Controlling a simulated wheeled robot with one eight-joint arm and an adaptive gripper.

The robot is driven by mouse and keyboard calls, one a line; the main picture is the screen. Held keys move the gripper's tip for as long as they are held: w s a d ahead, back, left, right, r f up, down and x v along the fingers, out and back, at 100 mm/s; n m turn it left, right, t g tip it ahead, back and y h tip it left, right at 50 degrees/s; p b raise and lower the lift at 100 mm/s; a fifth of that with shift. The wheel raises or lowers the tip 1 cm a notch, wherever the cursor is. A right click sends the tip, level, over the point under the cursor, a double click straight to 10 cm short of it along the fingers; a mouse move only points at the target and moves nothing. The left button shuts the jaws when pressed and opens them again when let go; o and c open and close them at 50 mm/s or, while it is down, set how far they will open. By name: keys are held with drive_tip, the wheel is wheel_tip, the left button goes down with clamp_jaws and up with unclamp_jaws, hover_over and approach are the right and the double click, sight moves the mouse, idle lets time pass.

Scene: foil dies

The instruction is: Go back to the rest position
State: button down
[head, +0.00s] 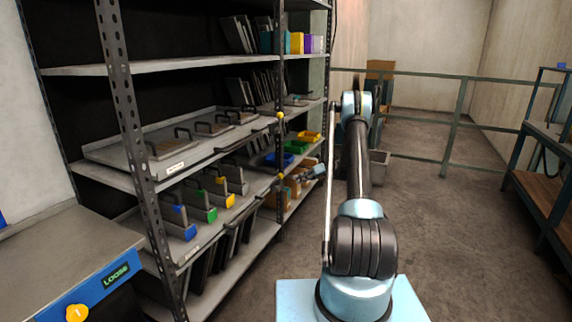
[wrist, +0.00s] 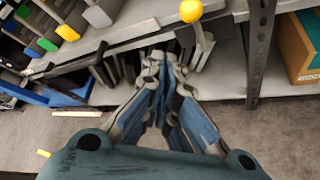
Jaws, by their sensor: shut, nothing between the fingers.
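My arm rises from my light blue base in the middle of the head view and bends over at the top toward the shelf rack. My gripper (head: 318,171) hangs at the right edge of the rack, near the middle shelves. In the wrist view my gripper (wrist: 165,62) has its fingers together with nothing between them. It points toward the front edge of a shelf, beside a yellow ball-ended knob (wrist: 191,12). I cannot tell whether the fingertips touch the shelf.
The shelf rack (head: 134,110) holds trays with handles and colour-marked dies (head: 222,193). A bench labelled LOOSE (head: 75,270) stands at left. A railing (head: 430,160) crosses behind, and another bench (head: 545,150) stands at right. The floor (head: 460,250) between is clear.

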drive_tip(key=s+a+r+n+h, duration=0.1)
drive_tip(key=s+r+n+h, duration=0.3)
drive_tip(key=s+r, duration=0.65)
drive_tip(key=s+a+r+n+h, duration=0.1)
drive_tip(key=s+r+n, duration=0.6)
drive_tip(key=r, duration=0.6)
drive_tip(key=s+d+r+n+h, duration=0.2)
drive_tip(key=s+n, duration=0.3)
drive_tip(key=s, duration=0.9)
drive_tip(key=s+d+r+n+h, duration=0.2)
drive_tip(key=s+n+h, duration=0.15)
drive_tip(key=s, duration=1.05)
drive_tip(key=s+d+f+n+h, duration=0.1)
drive_tip(key=s+f+n, duration=0.3)
drive_tip(key=s, duration=0.4)
drive_tip(key=s+d+f+n+h, duration=0.1)
drive_tip(key=s+d+f+n, duration=0.3)
drive_tip(key=s, duration=0.5)
drive_tip(key=shift+s+f+t+h, duration=0.2)
drive_tip(key=shift+f+t+h, duration=0.2)
drive_tip(key=shift+f, duration=0.15)
drive_tip(key=shift+d+n, duration=0.1)
drive_tip(key=shift+n, duration=0.15)
